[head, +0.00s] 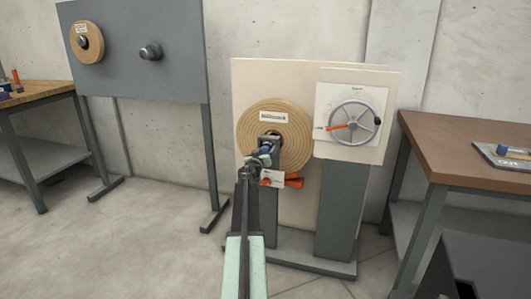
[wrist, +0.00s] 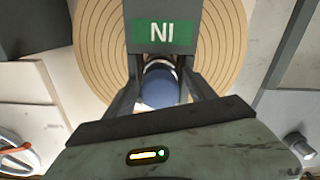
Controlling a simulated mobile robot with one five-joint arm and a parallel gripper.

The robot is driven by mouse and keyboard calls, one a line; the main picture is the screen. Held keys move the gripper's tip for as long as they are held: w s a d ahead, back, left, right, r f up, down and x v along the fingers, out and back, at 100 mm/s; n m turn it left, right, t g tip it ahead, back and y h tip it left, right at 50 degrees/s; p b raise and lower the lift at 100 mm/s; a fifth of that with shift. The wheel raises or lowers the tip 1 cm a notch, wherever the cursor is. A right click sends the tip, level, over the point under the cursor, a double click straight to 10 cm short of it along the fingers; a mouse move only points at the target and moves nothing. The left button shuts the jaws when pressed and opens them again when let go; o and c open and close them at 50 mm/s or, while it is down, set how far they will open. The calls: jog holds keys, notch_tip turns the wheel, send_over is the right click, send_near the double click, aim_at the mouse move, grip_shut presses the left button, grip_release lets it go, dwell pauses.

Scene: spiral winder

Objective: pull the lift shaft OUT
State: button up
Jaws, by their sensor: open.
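The lift shaft shows its round blue knob (wrist: 162,88) with a pale collar behind it, in front of the wooden spiral disc (wrist: 232,40). A grey block with a green sign (wrist: 162,32) stands beside it; the sign reads "IN", upside down in the wrist view. My gripper (wrist: 160,92) is open, with one dark finger on each side of the knob. I cannot tell whether the fingers touch it. In the head view my gripper (head: 262,160) is at the disc (head: 250,122), and my arm partly hides the shaft area.
Right of the disc is a handwheel (head: 354,124) with an orange pointer. An orange-handled part (head: 293,181) with a white tag is just below my gripper. A wooden table (head: 470,145) stands at right, and a grey panel (head: 180,55) with a spool at left. Open floor lies between.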

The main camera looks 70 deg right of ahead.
grip_shut()
jog(key=a, duration=1.1)
jog(key=shift+s+a, duration=0.25)
jog(key=shift+s, duration=0.05)
grip_release()
jog(key=shift+a, duration=0.1)
jog(key=a, duration=0.7)
jog(key=shift+s+a, duration=0.2)
jog(key=shift+a, duration=0.15)
